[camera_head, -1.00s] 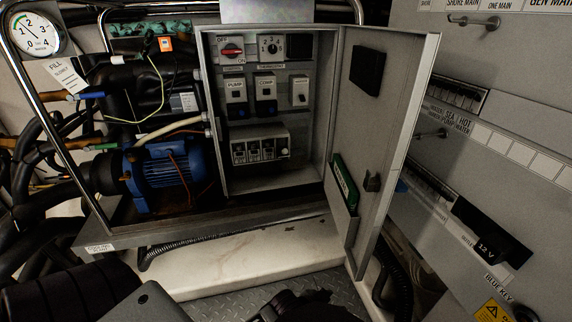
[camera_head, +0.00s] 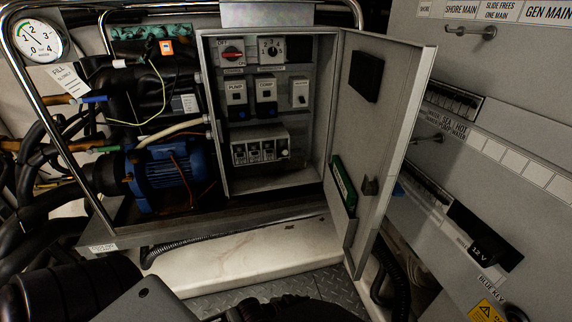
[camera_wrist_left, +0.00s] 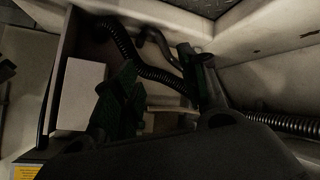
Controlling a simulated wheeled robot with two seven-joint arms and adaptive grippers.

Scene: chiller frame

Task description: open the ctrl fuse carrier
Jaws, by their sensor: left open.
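The open grey control box (camera_head: 217,110) stands at the centre of the head view. Inside, a small white device (camera_head: 299,92) with a label too small to read sits right of the PUMP and COMP switches. A white block of several modules (camera_head: 260,149) is mounted lower down. I cannot tell which part is the ctrl fuse carrier. My left gripper (camera_wrist_left: 158,62) shows two dark green fingers spread apart, with nothing between them, low near hoses. Dark parts of my arm fill the lower edge of the head view. My right gripper is not in view.
The box door (camera_head: 385,130) stands open to the right, with a green item (camera_head: 344,184) in its pocket. A blue pump motor (camera_head: 172,173) and hoses are at left. A labelled grey panel (camera_head: 500,130) rises at right. A pale ledge (camera_head: 250,265) runs below the box.

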